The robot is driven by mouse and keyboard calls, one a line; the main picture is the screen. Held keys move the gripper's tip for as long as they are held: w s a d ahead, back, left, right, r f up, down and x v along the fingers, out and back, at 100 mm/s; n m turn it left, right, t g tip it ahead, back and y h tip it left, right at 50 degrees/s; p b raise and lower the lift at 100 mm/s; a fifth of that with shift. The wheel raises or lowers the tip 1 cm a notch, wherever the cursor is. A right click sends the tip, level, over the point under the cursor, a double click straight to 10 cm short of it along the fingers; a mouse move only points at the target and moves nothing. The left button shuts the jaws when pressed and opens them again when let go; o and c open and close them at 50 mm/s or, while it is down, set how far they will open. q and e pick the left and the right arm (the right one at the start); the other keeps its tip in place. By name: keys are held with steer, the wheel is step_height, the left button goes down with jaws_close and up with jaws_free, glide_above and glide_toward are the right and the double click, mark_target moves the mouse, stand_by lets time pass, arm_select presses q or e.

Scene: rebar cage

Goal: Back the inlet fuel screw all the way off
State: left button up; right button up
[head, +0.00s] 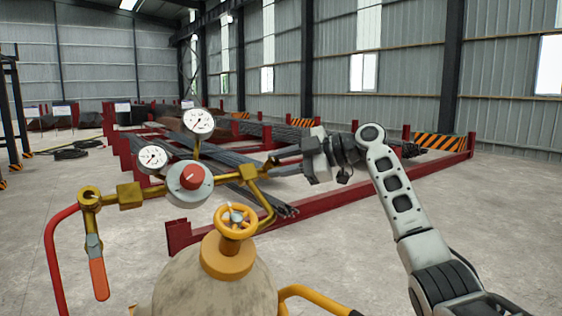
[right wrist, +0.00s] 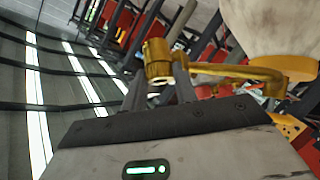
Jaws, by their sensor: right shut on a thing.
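The inlet fuel screw looks to be the brass fitting (head: 249,172) at the right end of the regulator's pipework, where a brass pipe bends down toward the tank. In the right wrist view this brass piece (right wrist: 157,60) sits between my fingertips. My right gripper (head: 272,168) comes in from the right and is shut on it; the fingers (right wrist: 160,82) partly hide its lower part. Its thread cannot be made out. My left gripper is not in view.
The regulator has a red knob (head: 191,177) and two round gauges, upper (head: 199,122) and lower (head: 153,157). A yellow handwheel (head: 236,221) tops the pale tank (head: 212,290). A red hose (head: 54,262) and orange-handled valve (head: 98,278) hang left. Red rebar racks stand behind.

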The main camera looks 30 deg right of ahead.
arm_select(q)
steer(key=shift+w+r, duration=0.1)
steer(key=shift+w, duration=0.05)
arm_select(e)
steer(key=o, duration=0.7)
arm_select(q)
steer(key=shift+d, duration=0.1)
